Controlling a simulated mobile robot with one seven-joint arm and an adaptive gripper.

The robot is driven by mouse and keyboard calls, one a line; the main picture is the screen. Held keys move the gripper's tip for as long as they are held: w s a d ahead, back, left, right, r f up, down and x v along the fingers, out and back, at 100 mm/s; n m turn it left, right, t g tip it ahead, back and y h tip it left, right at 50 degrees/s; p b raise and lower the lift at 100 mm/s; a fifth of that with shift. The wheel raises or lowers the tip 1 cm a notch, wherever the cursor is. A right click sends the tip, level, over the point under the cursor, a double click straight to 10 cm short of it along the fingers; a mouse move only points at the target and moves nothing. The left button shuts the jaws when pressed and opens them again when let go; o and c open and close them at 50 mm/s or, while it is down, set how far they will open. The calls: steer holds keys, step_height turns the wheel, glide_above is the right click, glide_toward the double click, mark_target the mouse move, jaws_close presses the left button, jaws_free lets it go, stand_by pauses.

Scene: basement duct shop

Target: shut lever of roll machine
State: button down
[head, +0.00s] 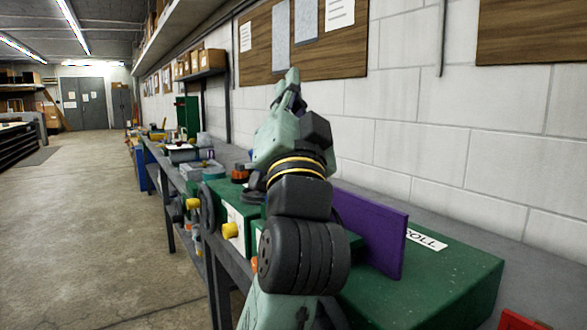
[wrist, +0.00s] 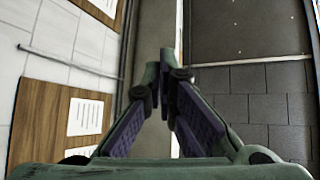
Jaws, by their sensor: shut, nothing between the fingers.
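The roll machine (head: 440,272) is a green box on the bench at the lower right of the head view, with a partly hidden white label (head: 427,240) ending in "OLL". A flat purple panel (head: 385,240) stands upright on it, its left part hidden behind my arm; it may be the lever. My gripper (head: 292,78) is raised above the bench, beyond the panel and apart from it. In the wrist view my gripper (wrist: 168,62) is shut and empty, its fingertips together. No machine or lever shows in the wrist view.
The bench (head: 225,152) runs along a white block wall (head: 430,125). Another green box with a yellow knob (head: 230,230) stands left of my arm. A red thing (head: 522,320) is at the lower right corner. The floor (head: 90,215) at left is clear.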

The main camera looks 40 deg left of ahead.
steer(key=w+a+f+m+g+h+b, duration=0.2)
steer(key=w+f+m+g, duration=0.45)
steer(key=f, duration=0.55)
steer(key=w+a+r+n+p, duration=0.2)
steer(key=w+a+p, duration=0.2)
steer(key=w+a, duration=0.35)
steer(key=s+f, duration=0.1)
steer(key=s+f+g, duration=0.1)
steer(key=shift+s+a+m, duration=0.35)
steer(key=shift+s+a, duration=0.05)
